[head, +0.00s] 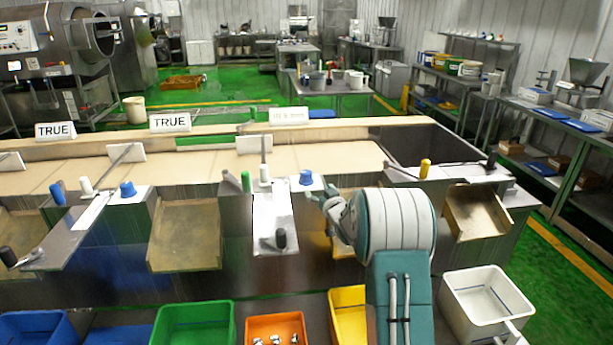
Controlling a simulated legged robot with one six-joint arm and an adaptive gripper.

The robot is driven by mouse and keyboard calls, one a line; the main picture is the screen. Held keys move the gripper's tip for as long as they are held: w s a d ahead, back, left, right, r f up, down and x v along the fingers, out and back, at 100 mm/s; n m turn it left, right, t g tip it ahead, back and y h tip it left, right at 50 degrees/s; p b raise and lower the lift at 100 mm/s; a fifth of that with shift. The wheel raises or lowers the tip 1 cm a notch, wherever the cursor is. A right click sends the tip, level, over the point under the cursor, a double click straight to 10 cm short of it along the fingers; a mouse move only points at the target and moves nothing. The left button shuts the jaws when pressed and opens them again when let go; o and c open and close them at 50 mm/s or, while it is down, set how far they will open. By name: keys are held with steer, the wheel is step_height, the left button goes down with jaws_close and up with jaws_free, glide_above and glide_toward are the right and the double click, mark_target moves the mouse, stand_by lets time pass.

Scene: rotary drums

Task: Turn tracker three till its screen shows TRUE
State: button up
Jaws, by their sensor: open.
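Three small screens stand along the back ledge. The left screen (55,130) and the middle screen (170,122) read TRUE. The right screen (290,116) shows pale lettering that I cannot read. I see no number marking tracker three. In front of the right screen is a metal plate (270,215) with a black-handled crank (280,239) at its near end. Green (246,182), white (264,174) and blue (306,178) knobs stand near its far end. My gripper (322,201) is open, right of this plate and just below the blue knob; my arm hides what is behind it.
Another plate (85,222) with a black handle (8,256) lies left. A yellow knob (425,168) and black handle (491,160) are on the right. Green (193,325), orange (276,329), yellow (347,320) and white (486,306) bins line the front.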

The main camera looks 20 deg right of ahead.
mark_target(309, 177)
steer(key=w, duration=1)
steer(key=shift+w+d, duration=0.1)
steer(key=shift+d, duration=0.1)
steer(key=c, duration=1.2)
